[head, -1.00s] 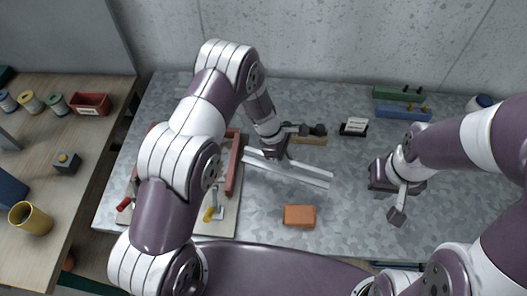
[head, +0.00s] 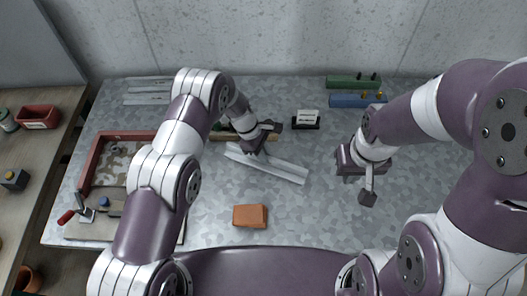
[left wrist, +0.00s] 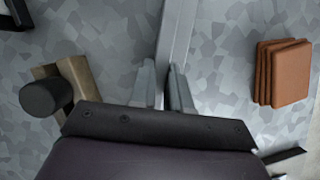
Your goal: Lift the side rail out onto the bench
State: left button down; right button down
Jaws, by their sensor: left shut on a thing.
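The side rail (head: 285,169) is a long pale-grey metal strip, lying slantwise over the middle of the bench (head: 315,215). My left gripper (head: 257,146) is shut on it toward its left end. In the left wrist view the rail (left wrist: 178,30) runs up from between the two fingertips (left wrist: 167,88). Whether the rail touches the bench or hangs just above it I cannot tell. My right gripper (head: 361,178) is over the bench to the right, apart from the rail; its finger opening is unclear.
A fixture with a red wall (head: 95,160) and red-handled clamp stands at the left, partly behind my left arm. A brown block stack (head: 250,216) lies in front of the rail. Pale strips (head: 148,91), a small card stand (head: 306,120) and green (head: 352,82) and blue blocks (head: 352,99) sit behind.

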pick_arm(q)
jog(key=shift+s+a, duration=0.1)
jog(key=shift+a, duration=0.3)
jog(key=shift+d+f, duration=0.15)
jog(key=shift+d, duration=0.1)
jog(key=shift+f, duration=0.1)
pick_arm(e)
jog(key=shift+a+f, duration=0.15)
jog(key=shift+a, duration=0.05)
pick_arm(q)
jog(key=shift+a+f+b, duration=0.15)
jog(key=shift+b, duration=0.15)
pick_arm(e)
jog(key=shift+s+a+f, duration=0.1)
jog(key=shift+f, duration=0.05)
pick_arm(q)
jog(key=shift+f, duration=0.25)
pick_arm(e)
jog(key=shift+f, duration=0.25)
pick_arm(q)
jog(key=c, duration=1)
grip_release()
